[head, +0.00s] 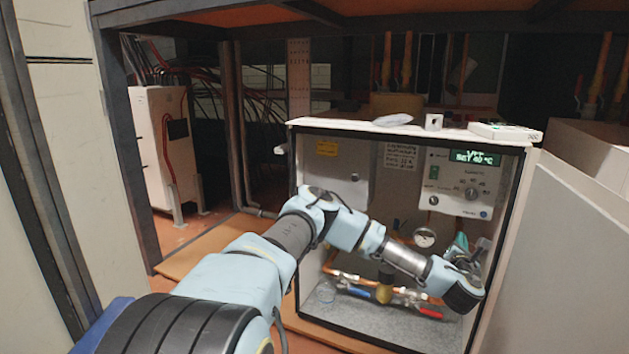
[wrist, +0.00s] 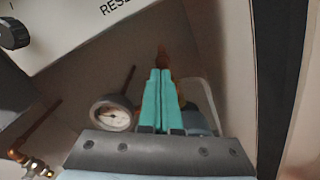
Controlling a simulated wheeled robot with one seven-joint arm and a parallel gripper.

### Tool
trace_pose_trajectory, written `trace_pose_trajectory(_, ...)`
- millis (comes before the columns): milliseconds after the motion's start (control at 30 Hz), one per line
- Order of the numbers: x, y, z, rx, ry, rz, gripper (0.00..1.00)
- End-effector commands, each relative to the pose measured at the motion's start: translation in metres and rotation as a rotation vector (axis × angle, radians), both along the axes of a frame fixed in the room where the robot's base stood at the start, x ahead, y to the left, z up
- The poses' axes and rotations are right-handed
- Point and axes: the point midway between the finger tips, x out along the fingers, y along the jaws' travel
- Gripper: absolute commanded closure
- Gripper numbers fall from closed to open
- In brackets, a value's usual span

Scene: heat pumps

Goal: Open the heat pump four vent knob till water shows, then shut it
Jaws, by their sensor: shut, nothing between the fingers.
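The open-fronted heat pump cabinet (head: 296,215) stands ahead; I cannot read a number on it. My gripper (head: 462,243) is inside its right side, with the teal fingers pressed together and empty. In the wrist view, the fingertips (wrist: 160,72) point at a small copper-brown fitting (wrist: 162,56) just beyond them. This may be the vent knob, but I cannot tell, nor whether the fingers touch it. More copper shows behind the fingers. A round pressure gauge (wrist: 112,112) sits left of the fingers; it also shows in the head view (head: 424,238). I see no water running.
A control panel (head: 465,185) with a lit display (head: 473,157) is above my gripper. The cabinet's right edge and a pale panel (head: 570,260) stand close at the right.

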Motion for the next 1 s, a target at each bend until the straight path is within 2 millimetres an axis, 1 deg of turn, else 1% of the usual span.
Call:
trace_pose_trajectory(733,0.0002,0.0008,-0.0074,0.002,0.001,0.001,1.0)
trace_pose_trajectory(1000,-0.0014,-0.0021,-0.009,0.002,0.002,0.001,1.0)
